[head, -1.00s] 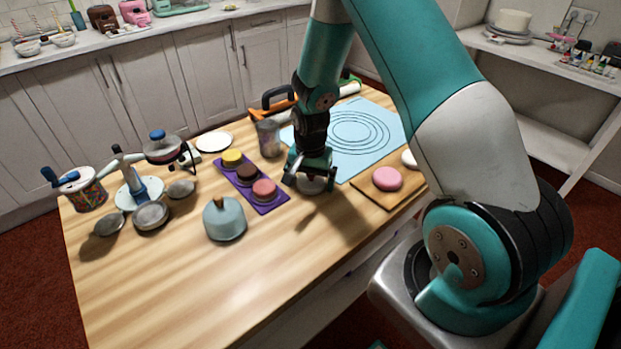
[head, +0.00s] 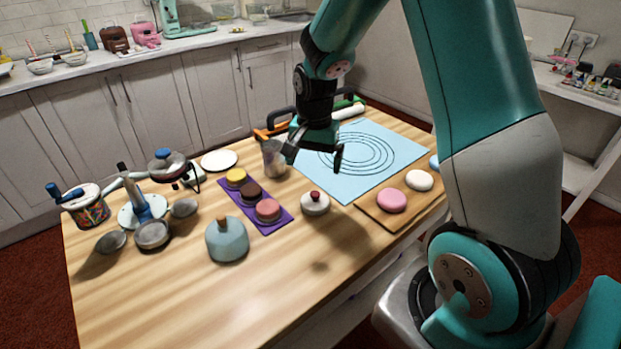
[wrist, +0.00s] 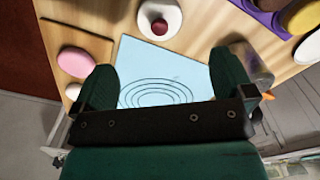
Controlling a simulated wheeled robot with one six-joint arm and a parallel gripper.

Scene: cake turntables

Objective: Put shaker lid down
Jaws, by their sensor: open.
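A round white lid with a dark red knob (head: 315,206), which looks like the shaker lid, rests upright on the wooden table between the purple tray and the cutting board. It also shows at the top of the wrist view (wrist: 158,21). My gripper (head: 314,157) is open and empty, raised above and behind the lid, apart from it. In the wrist view its two fingers (wrist: 164,82) are spread with nothing between them. The metal shaker (head: 275,160) stands just left of the gripper, partly hidden by a finger in the head view.
A blue mat (head: 390,145) with printed rings lies behind the lid. The cutting board (head: 371,212) holds pink and white rounds. The purple tray (head: 278,224) holds coloured discs. A blue-grey bell-shaped object (head: 226,241) stands front left. The front table area is clear.

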